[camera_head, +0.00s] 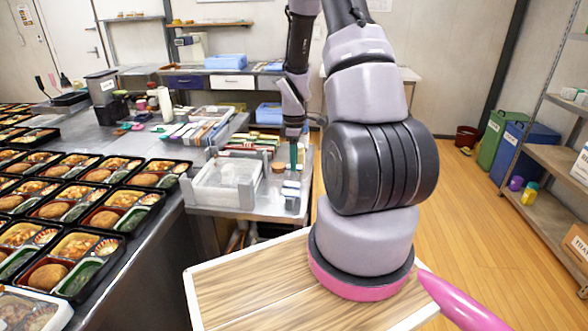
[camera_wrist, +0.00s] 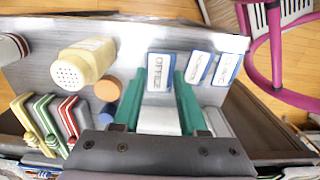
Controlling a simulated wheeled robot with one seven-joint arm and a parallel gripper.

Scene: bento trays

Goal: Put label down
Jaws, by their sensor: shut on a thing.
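The label marked OFFICE (camera_wrist: 159,72) is a white card with a blue border on a pale block, in the wrist view. My gripper (camera_wrist: 160,100) has teal fingers, one on each side of this label, and is shut on it. Two similar blue-bordered labels, one nearer (camera_wrist: 198,67) and one farther right (camera_wrist: 229,68), stand to the right of it. In the head view my gripper (camera_head: 294,155) points down over the far right part of the grey side table. I cannot tell whether the held label touches the table.
A shaker bottle (camera_wrist: 85,62), an orange disc (camera_wrist: 107,89) and a blue disc (camera_wrist: 107,114) lie left of my gripper. Several coloured clips stand at far left. A clear tray (camera_head: 228,201) sits left on the side table (camera_head: 262,211). Bento trays (camera_head: 88,258) fill the left counter.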

